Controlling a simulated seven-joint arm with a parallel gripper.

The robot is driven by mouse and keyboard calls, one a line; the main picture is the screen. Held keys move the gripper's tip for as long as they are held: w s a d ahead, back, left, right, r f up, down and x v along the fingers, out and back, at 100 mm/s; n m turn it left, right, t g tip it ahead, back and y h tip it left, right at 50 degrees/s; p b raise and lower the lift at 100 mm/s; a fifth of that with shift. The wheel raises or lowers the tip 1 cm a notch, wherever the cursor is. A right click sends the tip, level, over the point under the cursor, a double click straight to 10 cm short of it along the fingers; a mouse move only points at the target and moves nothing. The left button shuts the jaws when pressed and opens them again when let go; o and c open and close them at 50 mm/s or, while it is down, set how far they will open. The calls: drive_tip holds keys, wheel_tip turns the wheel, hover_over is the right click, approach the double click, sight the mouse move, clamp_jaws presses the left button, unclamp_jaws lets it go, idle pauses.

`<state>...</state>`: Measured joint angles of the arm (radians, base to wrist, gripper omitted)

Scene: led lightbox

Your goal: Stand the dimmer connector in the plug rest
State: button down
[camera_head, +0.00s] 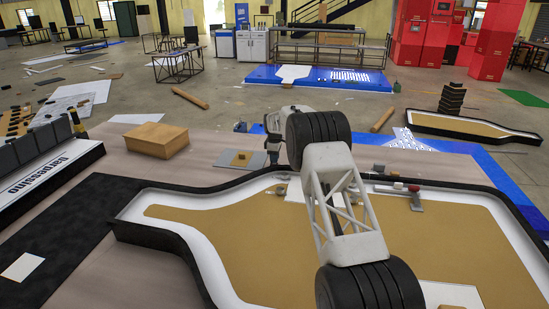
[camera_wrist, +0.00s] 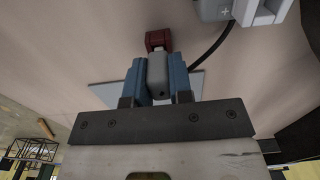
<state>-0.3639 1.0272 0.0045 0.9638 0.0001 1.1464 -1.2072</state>
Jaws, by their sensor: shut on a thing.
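In the wrist view, my gripper (camera_wrist: 157,64) has its two blue fingers closed on a grey connector (camera_wrist: 157,78), one on each side. A dark red block (camera_wrist: 158,40) shows just beyond the connector's far end; I cannot tell whether it is part of it or a separate thing. A black cable (camera_wrist: 212,47) runs from a grey box with a plus mark (camera_wrist: 216,9) toward the right finger, where its end is hidden. I cannot make out the plug rest for certain.
A bottle-shaped lightbox tray (camera_head: 165,233) with a black rim fills the front of the table. Small parts, one with a red end (camera_head: 414,188), lie near its back edge. A wooden block (camera_head: 157,139) and a grey plate (camera_head: 229,160) stand behind it. Bare table lies between them.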

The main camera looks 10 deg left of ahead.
drive_tip(key=shift+f, duration=0.35)
drive_tip(key=c, duration=0.9)
unclamp_jaws()
drive_tip(key=shift+c, duration=0.2)
drive_tip(key=shift+r, duration=0.1)
drive_tip(key=shift+r, duration=3.9)
